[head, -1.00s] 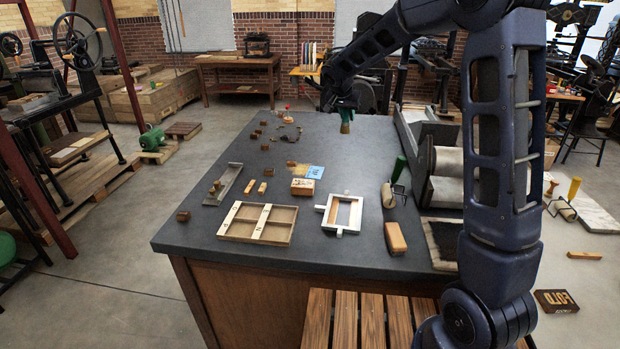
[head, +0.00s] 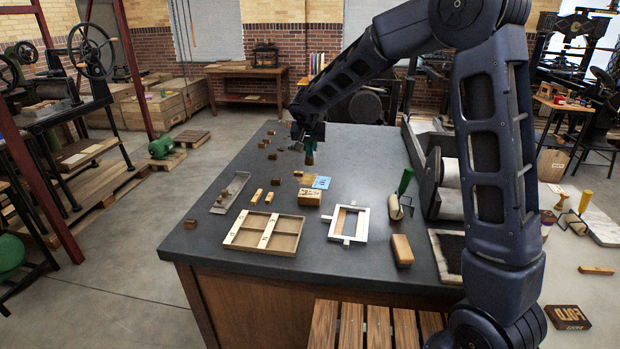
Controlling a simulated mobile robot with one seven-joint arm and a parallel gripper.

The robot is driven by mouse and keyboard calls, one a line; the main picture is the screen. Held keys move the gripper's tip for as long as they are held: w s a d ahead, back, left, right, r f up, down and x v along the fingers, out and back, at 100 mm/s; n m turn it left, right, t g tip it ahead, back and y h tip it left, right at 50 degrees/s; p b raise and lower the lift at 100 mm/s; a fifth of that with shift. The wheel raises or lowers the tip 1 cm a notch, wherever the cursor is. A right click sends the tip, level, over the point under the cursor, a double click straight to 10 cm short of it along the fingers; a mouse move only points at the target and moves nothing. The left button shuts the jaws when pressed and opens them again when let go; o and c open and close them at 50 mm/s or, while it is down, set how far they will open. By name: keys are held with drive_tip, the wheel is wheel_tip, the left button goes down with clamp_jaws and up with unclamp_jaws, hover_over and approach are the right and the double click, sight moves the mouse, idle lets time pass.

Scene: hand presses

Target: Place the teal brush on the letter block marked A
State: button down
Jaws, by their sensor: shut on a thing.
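My gripper (head: 309,142) is shut on the teal brush (head: 310,155), above the far part of the dark table. The brush hangs upright with its brown bristles pointing down; its upper part is mostly hidden by the gripper. Small brown letter blocks lie on the table to its left and nearer, among them a block (head: 272,156) and another block (head: 298,173). The letters are too small to read, so I cannot tell which block is marked A. I see a gap between the bristles and the blocks in the picture, but cannot judge the height.
A press (head: 445,172) stands at the right edge.

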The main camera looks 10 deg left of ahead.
wheel_tip(320, 180, down, 12)
drive_tip(key=shift+f, duration=0.1)
idle(0.5)
drive_tip(key=c, duration=1.2)
unclamp_jaws()
drive_tip(key=shift+f, duration=0.1)
drive_tip(key=shift+c, duration=0.2)
drive_tip(key=v, duration=1.2)
